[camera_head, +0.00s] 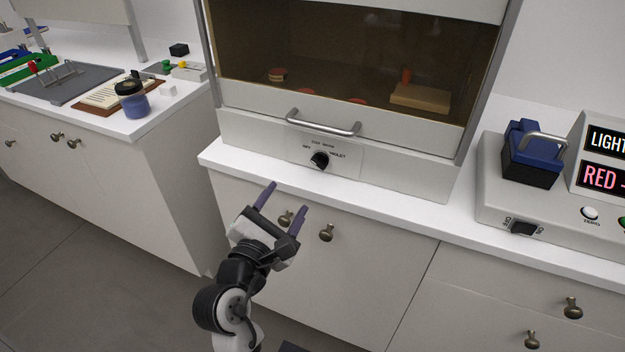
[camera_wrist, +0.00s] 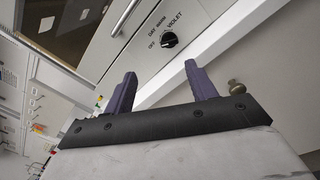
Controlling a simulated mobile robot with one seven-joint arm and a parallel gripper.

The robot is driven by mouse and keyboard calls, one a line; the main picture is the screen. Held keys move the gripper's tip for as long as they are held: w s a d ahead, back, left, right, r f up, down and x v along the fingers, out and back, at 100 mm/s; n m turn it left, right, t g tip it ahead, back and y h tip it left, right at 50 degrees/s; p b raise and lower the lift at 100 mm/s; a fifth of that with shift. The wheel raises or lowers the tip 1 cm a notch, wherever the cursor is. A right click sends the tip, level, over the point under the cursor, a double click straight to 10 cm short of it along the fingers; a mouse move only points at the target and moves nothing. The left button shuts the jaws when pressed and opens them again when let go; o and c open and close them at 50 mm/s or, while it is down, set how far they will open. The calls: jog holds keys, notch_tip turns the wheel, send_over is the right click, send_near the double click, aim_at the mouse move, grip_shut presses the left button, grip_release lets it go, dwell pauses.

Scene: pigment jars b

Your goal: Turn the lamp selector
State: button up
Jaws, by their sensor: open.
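The lamp selector (camera_head: 319,160) is a round black knob on the pale front panel below the glass cabinet, with labels around it that include OFF and VIOLET. In the wrist view the knob (camera_wrist: 169,40) lies beyond and between my fingertips, with the labels OFF, DAY and VIOLET beside it. My gripper (camera_head: 285,196) is open and empty, with purple fingers, in front of the counter and below and left of the knob. It does not touch the knob. In the wrist view both fingers (camera_wrist: 160,72) show spread apart.
A metal bar handle (camera_head: 323,123) crosses the cabinet front just above the knob. The white counter edge (camera_head: 330,199) and drawer knobs (camera_head: 326,232) lie near my gripper. A blue-and-black device (camera_head: 533,155) stands on a console at right. A blue jar (camera_head: 132,98) stands on the left counter.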

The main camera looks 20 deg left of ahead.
aim_at(318, 164)
jog(key=shift+h, duration=0.3)
jog(key=w+p, duration=0.1)
jog(key=w, duration=0.3)
jog(key=w+d, duration=0.1)
jog(key=w, duration=0.4)
jog(key=w+f+p, duration=0.1)
jog(key=w, duration=0.3)
jog(key=shift+w+d+p, duration=0.2)
jog(key=shift+w+p, duration=0.1)
jog(key=shift+p, duration=0.05)
jog(key=c, duration=1)
